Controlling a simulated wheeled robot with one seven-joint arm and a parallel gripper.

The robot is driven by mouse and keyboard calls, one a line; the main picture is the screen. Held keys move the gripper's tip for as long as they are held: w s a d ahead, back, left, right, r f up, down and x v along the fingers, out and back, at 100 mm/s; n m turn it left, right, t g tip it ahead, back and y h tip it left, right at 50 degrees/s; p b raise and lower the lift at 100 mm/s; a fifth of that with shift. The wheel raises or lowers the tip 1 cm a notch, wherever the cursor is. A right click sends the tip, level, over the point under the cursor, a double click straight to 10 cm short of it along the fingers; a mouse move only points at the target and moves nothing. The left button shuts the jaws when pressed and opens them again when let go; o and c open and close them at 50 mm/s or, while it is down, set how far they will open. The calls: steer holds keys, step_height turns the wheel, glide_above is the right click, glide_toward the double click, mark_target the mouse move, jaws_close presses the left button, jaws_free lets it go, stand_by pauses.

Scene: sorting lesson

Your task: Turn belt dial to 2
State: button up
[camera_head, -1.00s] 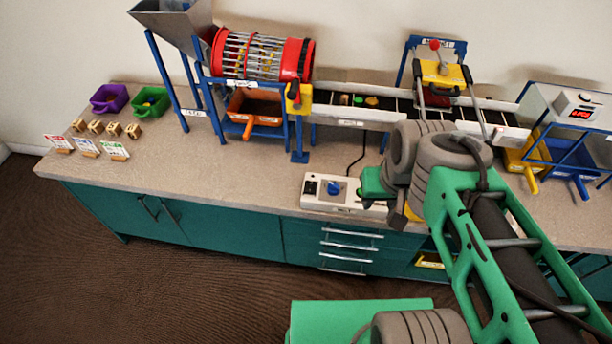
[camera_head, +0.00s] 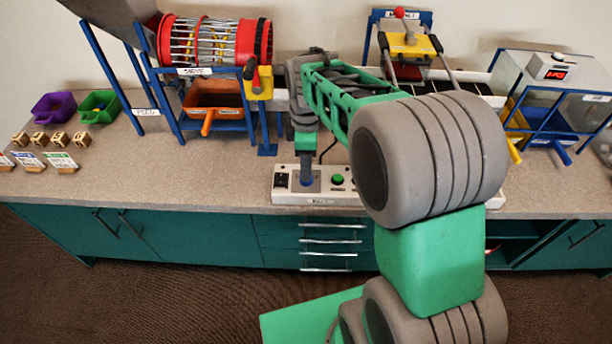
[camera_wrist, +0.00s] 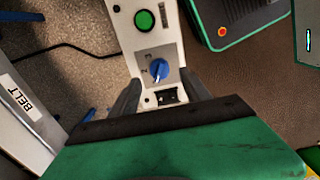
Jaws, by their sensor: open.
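The white control box (camera_head: 324,198) lies near the front edge of the counter. Its blue belt dial (camera_head: 307,181) sits left of a green button (camera_head: 338,179). My gripper (camera_head: 306,170) is over the dial, pointing down. In the wrist view the gripper (camera_wrist: 160,78) is open, one finger on each side of the dial, which lies between the fingertips. I cannot tell whether they touch it.
A black rocker switch (camera_wrist: 168,96) is beside the dial. A red drum (camera_head: 256,42), an orange bin (camera_head: 212,100) and the conveyor frame stand behind. Purple (camera_head: 52,107) and green (camera_head: 100,105) bins are at left. The counter (camera_head: 190,175) left of the box is clear.

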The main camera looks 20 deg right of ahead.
step_height(320, 180, down, 5)
steer(key=shift+r, duration=0.15)
steer(key=shift+c, duration=0.3)
jaws_close()
